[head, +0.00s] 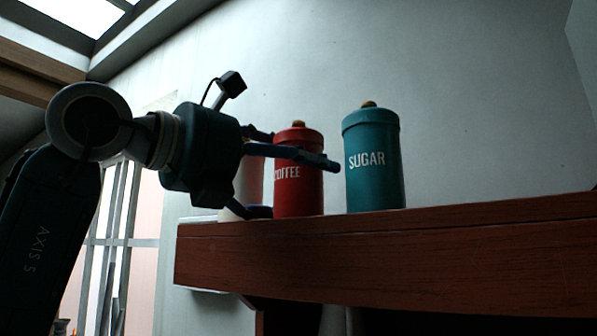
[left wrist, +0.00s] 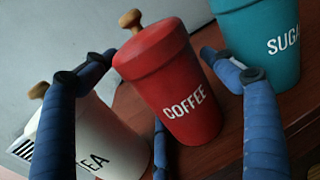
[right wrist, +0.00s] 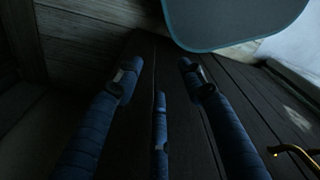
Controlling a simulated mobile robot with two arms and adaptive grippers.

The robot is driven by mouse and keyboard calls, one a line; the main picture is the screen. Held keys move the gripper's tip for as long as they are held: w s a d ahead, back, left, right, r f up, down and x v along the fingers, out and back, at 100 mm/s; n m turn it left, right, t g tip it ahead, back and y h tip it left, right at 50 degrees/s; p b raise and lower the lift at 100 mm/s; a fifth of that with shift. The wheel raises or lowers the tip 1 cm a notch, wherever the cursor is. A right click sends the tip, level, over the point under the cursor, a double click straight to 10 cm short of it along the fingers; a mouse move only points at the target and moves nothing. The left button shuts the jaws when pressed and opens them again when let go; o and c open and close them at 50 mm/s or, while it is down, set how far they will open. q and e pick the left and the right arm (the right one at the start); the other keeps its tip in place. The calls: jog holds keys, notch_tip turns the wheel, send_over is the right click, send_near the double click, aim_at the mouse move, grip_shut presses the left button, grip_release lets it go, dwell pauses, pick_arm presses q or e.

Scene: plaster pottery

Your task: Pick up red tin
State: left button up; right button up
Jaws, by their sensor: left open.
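The red tin (head: 298,188) is marked COFFEE and has a lid with a wooden knob. It stands upright on the wooden shelf (head: 400,240), left of the teal SUGAR tin (head: 374,165). My left gripper (head: 300,180) reaches in from the left, with a finger crossing in front of the red tin in the head view. In the left wrist view the red tin (left wrist: 175,85) sits between the spread, open fingers; the gripper is not closed on it. My right gripper (right wrist: 158,75) shows only in the right wrist view, with its fingers apart and nothing between them.
The teal tin also shows close to a left gripper finger in the left wrist view (left wrist: 262,45). A white TEA tin (left wrist: 110,135) stands on the red tin's other side. The shelf right of the teal tin is clear. A pale wall (head: 480,100) rises behind.

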pick_arm(q)
jog(key=shift+w, duration=0.1)
jog(key=c, duration=1)
jog(key=shift+f, duration=0.1)
pick_arm(e)
jog(key=shift+s+a, duration=0.15)
jog(key=shift+a, duration=0.75)
jog(key=shift+d, duration=0.1)
